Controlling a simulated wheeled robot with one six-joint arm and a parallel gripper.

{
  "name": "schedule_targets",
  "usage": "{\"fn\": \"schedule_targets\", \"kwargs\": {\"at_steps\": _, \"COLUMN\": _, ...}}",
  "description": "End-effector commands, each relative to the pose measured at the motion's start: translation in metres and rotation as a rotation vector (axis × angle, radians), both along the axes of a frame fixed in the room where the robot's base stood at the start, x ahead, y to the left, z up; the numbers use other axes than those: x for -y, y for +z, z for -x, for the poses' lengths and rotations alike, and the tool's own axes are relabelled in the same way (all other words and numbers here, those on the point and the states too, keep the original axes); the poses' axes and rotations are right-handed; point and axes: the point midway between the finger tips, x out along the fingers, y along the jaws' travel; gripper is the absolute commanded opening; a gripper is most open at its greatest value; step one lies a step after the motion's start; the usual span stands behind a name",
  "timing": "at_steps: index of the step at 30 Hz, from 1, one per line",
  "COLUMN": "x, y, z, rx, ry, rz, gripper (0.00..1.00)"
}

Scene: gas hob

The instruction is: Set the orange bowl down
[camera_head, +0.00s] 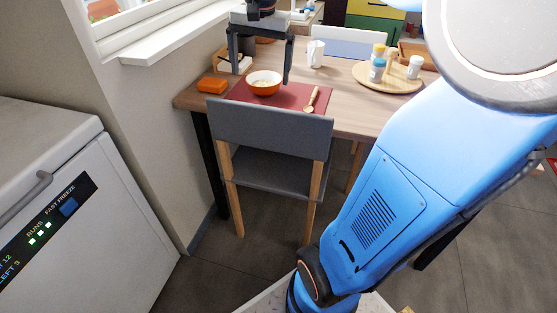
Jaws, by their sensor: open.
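The orange bowl (264,83) sits upright on a dark red placemat (290,97) on the wooden table (352,124). Its inside is pale. My gripper (261,72) is above the bowl with its two dark fingers spread wide, one to the left and one to the right of it. The fingers look apart from the bowl's rim, and nothing is held between them. The blue arm on the right is mine.
A wooden spoon (311,100) lies on the placemat. A white mug (316,54) and a round board (388,78) with several jars stand behind. A grey chair (268,129) is in front; a white freezer (60,200) is left.

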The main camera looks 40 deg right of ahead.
Motion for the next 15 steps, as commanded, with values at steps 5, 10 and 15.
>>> {"fn": "schedule_targets", "kwargs": {"at_steps": 5, "x": -0.029, "y": -0.021, "z": 0.054, "rx": 0.062, "ry": 0.206, "rz": 0.038, "gripper": 1.00}}
{"fn": "schedule_targets", "kwargs": {"at_steps": 10, "x": -0.050, "y": -0.048, "z": 0.102, "rx": 0.119, "ry": 0.401, "rz": 0.082, "gripper": 1.00}}
{"fn": "schedule_targets", "kwargs": {"at_steps": 15, "x": -0.067, "y": -0.082, "z": 0.147, "rx": 0.175, "ry": 0.592, "rz": 0.132, "gripper": 1.00}}
